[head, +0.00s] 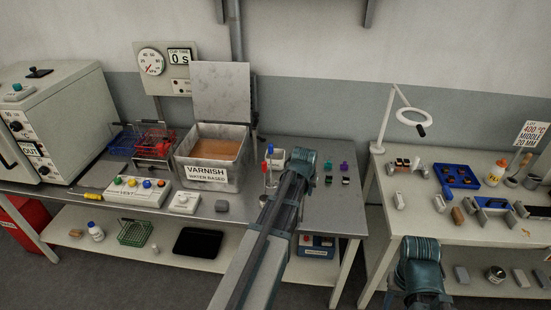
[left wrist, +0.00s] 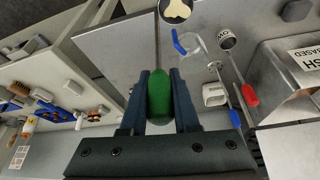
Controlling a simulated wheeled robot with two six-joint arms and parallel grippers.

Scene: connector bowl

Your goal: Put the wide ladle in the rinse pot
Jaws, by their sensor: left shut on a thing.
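In the left wrist view my left gripper (left wrist: 158,105) is shut on the green handle of a ladle (left wrist: 158,88). Its thin rod runs up the picture towards a round, pale, dark-rimmed piece (left wrist: 177,9), which looks like a wide bowl. In the head view my left arm hides the gripper and the held ladle. Beside it are a perforated ladle (left wrist: 227,38), red handles (left wrist: 250,95) and a clear vessel (left wrist: 200,48) with a blue-handled tool. I cannot tell which vessel is the rinse pot. My right gripper is not visible; only its arm shows.
The varnish tank (head: 212,172) stands open left of my left arm, its lid raised. A pale container (head: 276,155) and upright red and blue handles (head: 270,149) are close to the arm. A control box (head: 137,190) is further left. A cluttered second table (head: 415,218) is at right.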

